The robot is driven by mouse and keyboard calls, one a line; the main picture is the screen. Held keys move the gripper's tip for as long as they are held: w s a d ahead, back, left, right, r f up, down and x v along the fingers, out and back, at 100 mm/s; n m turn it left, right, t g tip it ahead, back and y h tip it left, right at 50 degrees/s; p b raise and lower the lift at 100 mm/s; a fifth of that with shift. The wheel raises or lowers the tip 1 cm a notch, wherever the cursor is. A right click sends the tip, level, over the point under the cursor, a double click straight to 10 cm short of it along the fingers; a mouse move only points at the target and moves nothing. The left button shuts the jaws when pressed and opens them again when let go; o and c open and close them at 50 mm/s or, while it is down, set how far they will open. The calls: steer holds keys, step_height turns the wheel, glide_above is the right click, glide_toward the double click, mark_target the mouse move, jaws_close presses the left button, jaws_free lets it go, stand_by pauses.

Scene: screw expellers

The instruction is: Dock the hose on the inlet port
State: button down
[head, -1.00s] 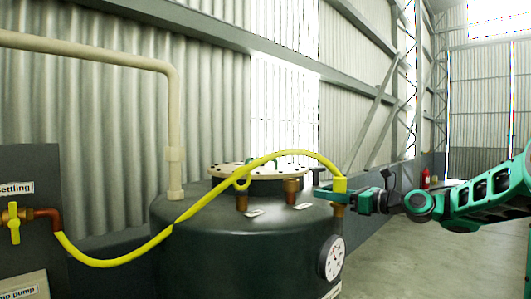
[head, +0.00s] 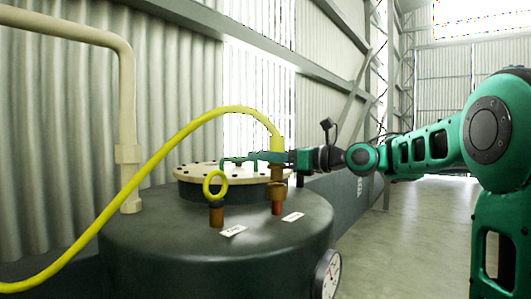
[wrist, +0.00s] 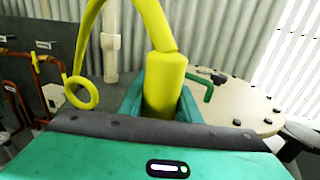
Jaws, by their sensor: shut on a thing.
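The yellow hose (head: 150,165) rises from the lower left and arches down into my gripper (head: 270,156). My gripper is shut on the thick yellow sleeve at the hose's end; the wrist view shows this sleeve (wrist: 163,85) between the green jaws (wrist: 160,100). A brown fitting (head: 277,173) hangs below the sleeve. In the head view it lines up just above a copper port (head: 277,197) on the dark tank (head: 200,262); I cannot tell whether they touch. A second port (head: 216,214), to the left, has a yellow ring (head: 215,184) above it. The port labels are unreadable.
A pale bolted lid (head: 195,175) with a green handle lies behind the ports. A cream pipe (head: 128,100) drops to the tank at left. A gauge (head: 327,275) is on the tank's right side. Open floor (head: 410,235) lies to the right.

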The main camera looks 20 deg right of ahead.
step_height(320, 180, down, 3)
steer(key=shift+s+a+f, duration=0.1)
steer(key=shift+a+f, duration=0.05)
steer(key=shift+f, duration=0.05)
steer(key=shift+s, duration=0.15)
stand_by(0.9)
stand_by(0.3)
steer(key=shift+r, duration=0.1)
stand_by(0.3)
steer(key=shift+f, duration=0.95)
stand_by(0.5)
steer(key=c, duration=1.6)
jaws_free()
